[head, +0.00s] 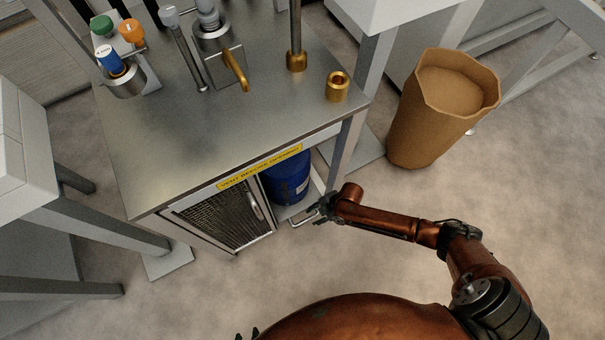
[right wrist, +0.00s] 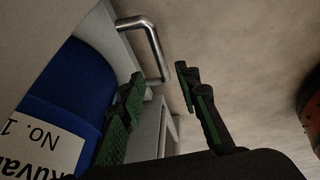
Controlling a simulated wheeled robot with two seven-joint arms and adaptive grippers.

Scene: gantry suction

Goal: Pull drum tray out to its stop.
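The drum tray (head: 284,212) sits low in the right bay of the steel cabinet, under a blue drum (head: 287,182). Its bent metal handle (head: 301,222) sticks out at the front. The handle (right wrist: 154,47) also shows in the right wrist view, ahead of the fingertips and roughly between them. The drum (right wrist: 57,95) with a white label is at the left there. My right gripper (head: 321,207) is beside the handle; in the wrist view its green-padded fingers (right wrist: 160,78) are apart with nothing between them. Only dark tips of my left gripper (head: 246,336) show at the bottom edge.
A mesh door (head: 226,218) covers the bay left of the drum. A yellow warning label (head: 260,167) runs above the bays. A brown paper-like bin (head: 440,108) stands right of the cabinet. The floor (head: 330,265) in front of the tray is clear apart from my arm.

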